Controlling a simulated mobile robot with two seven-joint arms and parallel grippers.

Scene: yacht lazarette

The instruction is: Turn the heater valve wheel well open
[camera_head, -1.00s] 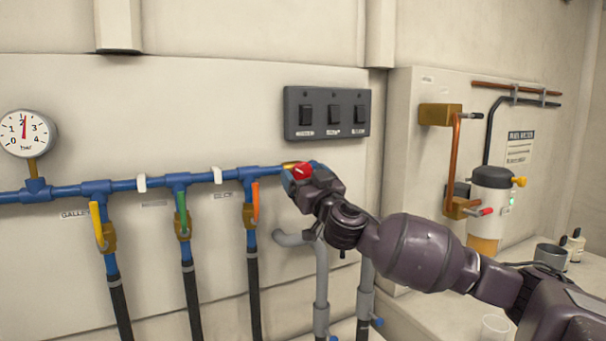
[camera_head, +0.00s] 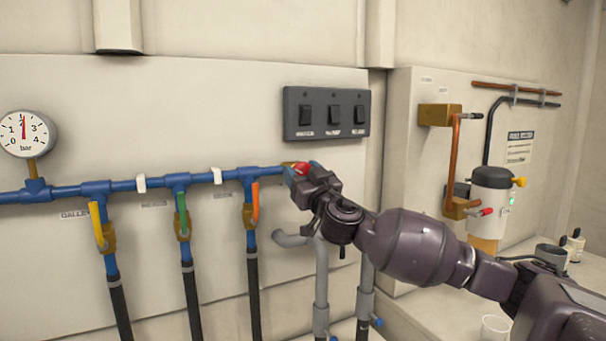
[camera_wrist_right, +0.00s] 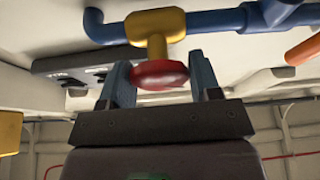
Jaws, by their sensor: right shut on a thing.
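The red valve wheel (camera_head: 301,168) is at the right end of the blue manifold pipe, mostly hidden behind my right gripper (camera_head: 298,177) in the head view. In the right wrist view the red wheel (camera_wrist_right: 158,77) sits on a yellow brass valve body (camera_wrist_right: 155,24). The two blue fingers of my right gripper (camera_wrist_right: 160,72) stand on either side of its rim, shut on it. The left gripper is in no view.
Valves with yellow (camera_head: 97,227), green (camera_head: 182,214) and orange (camera_head: 255,204) levers hang left of the wheel. A switch panel (camera_head: 327,113) is above. Grey pipes (camera_head: 321,285) run below. A heater unit (camera_head: 490,205) stands at right.

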